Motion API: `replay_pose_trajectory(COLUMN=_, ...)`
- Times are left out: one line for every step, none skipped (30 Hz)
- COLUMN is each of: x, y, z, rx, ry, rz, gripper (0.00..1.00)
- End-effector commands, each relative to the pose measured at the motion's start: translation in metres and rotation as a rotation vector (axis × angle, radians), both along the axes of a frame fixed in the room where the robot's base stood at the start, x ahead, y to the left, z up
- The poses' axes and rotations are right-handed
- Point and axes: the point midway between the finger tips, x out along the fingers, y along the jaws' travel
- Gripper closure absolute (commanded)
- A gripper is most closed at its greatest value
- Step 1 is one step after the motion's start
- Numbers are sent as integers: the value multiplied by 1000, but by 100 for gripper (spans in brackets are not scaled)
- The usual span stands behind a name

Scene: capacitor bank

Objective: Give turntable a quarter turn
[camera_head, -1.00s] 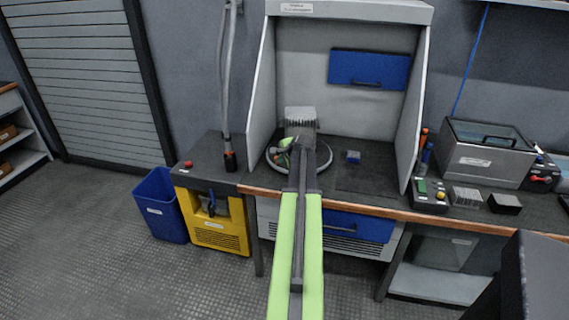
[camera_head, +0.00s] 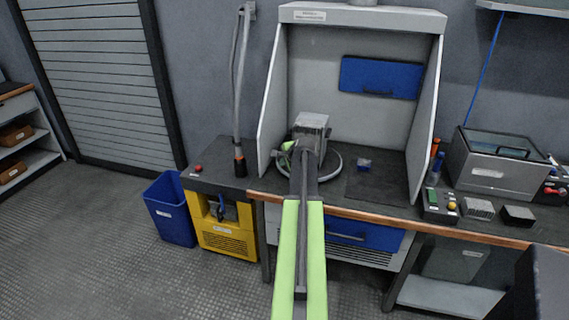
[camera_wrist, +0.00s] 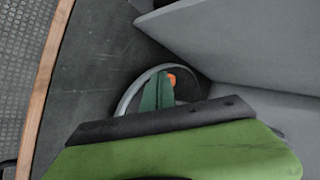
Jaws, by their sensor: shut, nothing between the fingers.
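The turntable is a dark round disc with a light grey rim (camera_wrist: 125,98), partly visible in the wrist view. In the head view its rim (camera_head: 337,166) shows around my arm on the bench inside the grey booth; my arm hides its middle. An orange knob or peg (camera_wrist: 172,80) shows at the disc, right beside my fingertips. My gripper (camera_wrist: 160,82) is shut and empty, with its dark green fingers over the disc. I cannot tell whether the fingers touch the orange piece or the disc.
Booth side walls (camera_head: 423,110) stand on both sides of the turntable. A hanging hose (camera_head: 239,100) is at left. A control box (camera_head: 440,207) stands outside the booth at right.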

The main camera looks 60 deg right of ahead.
Motion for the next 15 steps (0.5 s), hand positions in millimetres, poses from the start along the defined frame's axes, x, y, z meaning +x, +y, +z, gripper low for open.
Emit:
replay_pose_trajectory(x=-4, y=7, z=1, rx=0, ry=0, rz=1, gripper=100)
replay_pose_trajectory(x=-6, y=11, z=1, rx=0, ry=0, rz=1, gripper=100)
replay_pose_trajectory(x=-10, y=19, z=2, rx=0, ry=0, rz=3, gripper=100)
replay_pose_trajectory(x=-13, y=25, z=2, rx=1, ry=0, rz=4, gripper=100)
replay_pose_trajectory(x=-16, y=31, z=3, rx=0, ry=-1, rz=5, gripper=100)
replay_pose_trajectory(x=-21, y=38, z=13, rx=0, ry=-1, rz=5, gripper=100)
replay_pose_trajectory(x=-26, y=42, z=24, rx=-1, ry=-1, rz=4, gripper=100)
replay_pose_trajectory(x=-30, y=46, z=31, rx=-1, ry=-1, rz=4, gripper=100)
replay_pose_trajectory(x=-35, y=52, z=39, rx=-1, ry=-1, rz=4, gripper=100)
replay_pose_trajectory(x=-39, y=55, z=44, rx=-1, ry=-1, rz=4, gripper=100)
replay_pose_trajectory(x=-43, y=59, z=49, rx=-1, ry=-1, rz=4, gripper=100)
replay_pose_trajectory(x=-48, y=63, z=55, rx=-1, ry=-1, rz=3, gripper=100)
replay_pose_trajectory(x=-51, y=67, z=59, rx=-1, ry=-1, rz=3, gripper=100)
replay_pose_trajectory(x=-54, y=69, z=62, rx=0, ry=-1, rz=4, gripper=100)
replay_pose_trajectory(x=-57, y=73, z=66, rx=-1, ry=-1, rz=4, gripper=100)
